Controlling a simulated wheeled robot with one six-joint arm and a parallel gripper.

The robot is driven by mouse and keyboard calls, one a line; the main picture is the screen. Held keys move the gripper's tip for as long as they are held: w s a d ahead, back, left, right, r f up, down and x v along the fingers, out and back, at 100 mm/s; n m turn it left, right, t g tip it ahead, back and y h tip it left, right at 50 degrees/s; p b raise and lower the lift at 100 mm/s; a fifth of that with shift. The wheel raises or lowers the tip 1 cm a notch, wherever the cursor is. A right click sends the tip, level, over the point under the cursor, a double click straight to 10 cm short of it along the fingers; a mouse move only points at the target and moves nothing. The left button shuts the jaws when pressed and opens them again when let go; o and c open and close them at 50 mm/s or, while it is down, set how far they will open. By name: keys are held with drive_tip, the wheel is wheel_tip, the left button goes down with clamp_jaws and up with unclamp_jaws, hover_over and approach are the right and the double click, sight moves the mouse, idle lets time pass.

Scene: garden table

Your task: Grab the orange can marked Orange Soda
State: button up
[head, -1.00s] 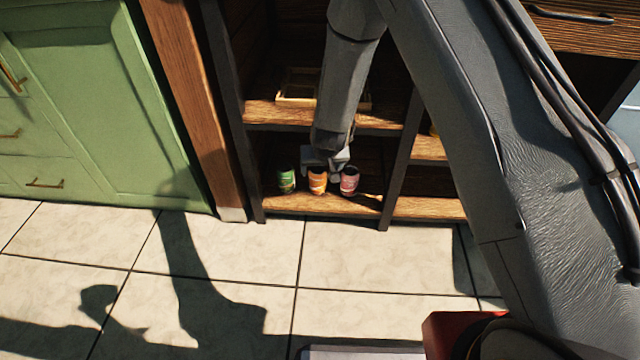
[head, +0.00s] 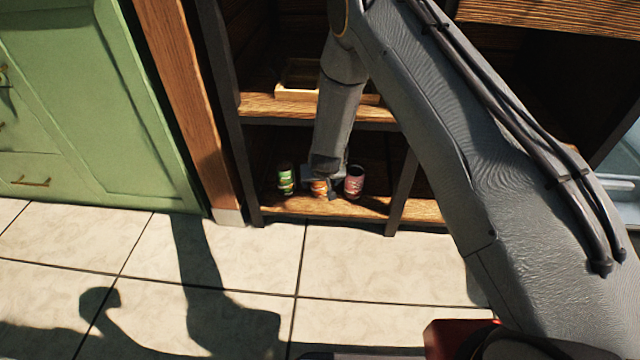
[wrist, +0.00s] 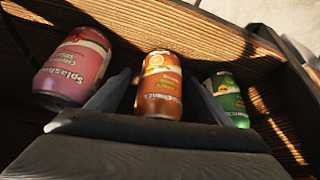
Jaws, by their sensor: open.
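The orange can (head: 320,189) stands on the lower shelf, between a green can (head: 286,178) and a pink can (head: 353,182). In the wrist view the orange can (wrist: 160,86) is in the middle, its lettering upside down and hard to read. My gripper (wrist: 160,78) is open, with one finger on each side of this can; small gaps seem to show between can and fingers. In the head view my gripper (head: 323,174) hides the can's upper part.
The pink can (wrist: 76,68) and green can (wrist: 227,98) stand just outside my fingers. The lower shelf (head: 340,206) is bounded by dark uprights. A wooden tray (head: 297,94) sits on the shelf above. A green cabinet (head: 90,110) stands at left; the tiled floor is clear.

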drive_tip(key=shift+b+x, duration=0.3)
drive_tip(key=shift+x, duration=0.8)
drive_tip(key=shift+r, duration=0.1)
drive_tip(key=c, duration=1.4)
drive_tip(key=shift+r, duration=0.1)
